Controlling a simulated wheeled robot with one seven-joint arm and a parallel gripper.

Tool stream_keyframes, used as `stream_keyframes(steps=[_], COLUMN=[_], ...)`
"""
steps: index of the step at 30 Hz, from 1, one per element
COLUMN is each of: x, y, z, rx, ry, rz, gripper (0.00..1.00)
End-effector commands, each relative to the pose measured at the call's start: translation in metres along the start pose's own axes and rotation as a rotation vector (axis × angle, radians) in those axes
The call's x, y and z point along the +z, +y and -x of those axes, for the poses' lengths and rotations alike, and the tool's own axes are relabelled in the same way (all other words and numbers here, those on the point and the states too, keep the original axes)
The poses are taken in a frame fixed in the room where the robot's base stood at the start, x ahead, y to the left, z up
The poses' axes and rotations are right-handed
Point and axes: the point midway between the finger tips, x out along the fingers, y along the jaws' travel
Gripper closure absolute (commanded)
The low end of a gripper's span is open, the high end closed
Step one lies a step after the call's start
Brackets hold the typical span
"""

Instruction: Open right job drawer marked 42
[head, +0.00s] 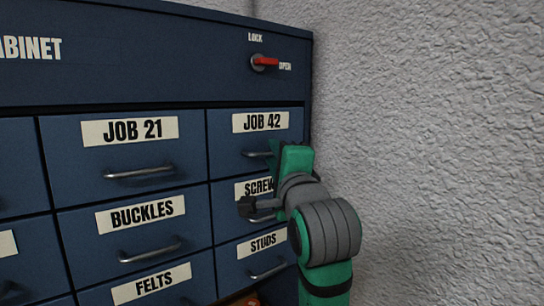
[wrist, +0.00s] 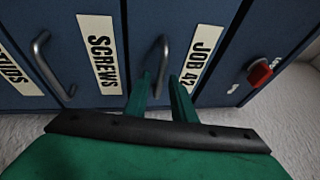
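The drawer marked JOB 42 (head: 229,142) is at the top right of the blue cabinet, and its front looks flush with its neighbours. Its metal bar handle (head: 254,154) is partly hidden by my gripper (head: 274,152) in the head view. In the wrist view the JOB 42 label (wrist: 201,60) is right of the handle (wrist: 162,60). My gripper (wrist: 160,78) has its two green fingers apart, one on each side of the handle's lower end. I cannot tell whether either finger touches it.
A red lock lever (head: 266,62) above the drawer points right towards OPEN; it also shows in the wrist view (wrist: 259,73). The SCREWS drawer (head: 222,211) is directly below, partly behind my arm. JOB 21 (head: 130,185) is to the left. A rough wall (head: 430,120) stands close on the right.

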Motion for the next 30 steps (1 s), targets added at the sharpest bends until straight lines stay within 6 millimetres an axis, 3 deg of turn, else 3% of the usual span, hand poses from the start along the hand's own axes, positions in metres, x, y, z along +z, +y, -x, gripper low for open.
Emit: stream_keyframes(steps=[1, 3, 30], x=[-0.0005, -0.0009, -0.0029], y=[0.0000, 0.0000, -0.0002], z=[0.0002, 0.0003, 0.0008], rx=[0.000, 0.000, 0.000], ry=[0.001, 0.001, 0.005], rz=[0.000, 0.000, 0.000], gripper=[0.90, 1.00, 1.00])
